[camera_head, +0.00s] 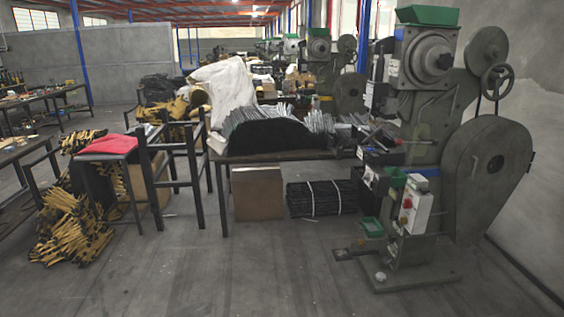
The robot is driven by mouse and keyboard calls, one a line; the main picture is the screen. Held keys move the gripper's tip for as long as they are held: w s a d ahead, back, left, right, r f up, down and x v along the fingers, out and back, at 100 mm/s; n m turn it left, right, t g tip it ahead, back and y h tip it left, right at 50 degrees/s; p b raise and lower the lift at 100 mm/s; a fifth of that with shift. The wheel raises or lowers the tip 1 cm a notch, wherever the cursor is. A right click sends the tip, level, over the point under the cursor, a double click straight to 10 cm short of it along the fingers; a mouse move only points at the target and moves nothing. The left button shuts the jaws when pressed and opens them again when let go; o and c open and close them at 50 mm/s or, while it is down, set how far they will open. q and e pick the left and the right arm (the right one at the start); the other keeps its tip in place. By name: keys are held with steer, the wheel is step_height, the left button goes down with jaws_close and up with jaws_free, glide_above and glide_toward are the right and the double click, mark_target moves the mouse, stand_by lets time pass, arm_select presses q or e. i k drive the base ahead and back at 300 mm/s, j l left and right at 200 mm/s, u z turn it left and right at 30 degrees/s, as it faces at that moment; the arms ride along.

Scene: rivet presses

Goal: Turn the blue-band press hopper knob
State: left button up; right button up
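A large grey-green rivet press (425,120) stands at the right. A green hopper tray (428,16) sits on top. Below the tray is a round hopper housing (428,56) with a dark round knob-like part (444,61) at its front; its fine detail is too small to tell. Neither of my grippers is in view, and nothing of mine touches the press.
A table (270,156) with stacked metal strips stands left of the press, with a cardboard box (257,193) beneath. A handwheel (497,82) and flywheel guard (487,180) are on the press's right. More presses (318,45) stand behind. The front floor (230,275) is clear.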

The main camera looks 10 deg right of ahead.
mark_target(445, 61)
steer(key=i+z, duration=0.25)
steer(key=i, duration=0.35)
steer(key=i+z, duration=0.25)
steer(key=i, duration=0.35)
steer(key=i+j+z, duration=0.25)
steer(key=i, duration=0.3)
steer(key=i+l+z, duration=0.25)
steer(key=i+l, duration=0.15)
steer(key=i+l+z, duration=0.25)
steer(key=i, duration=0.3)
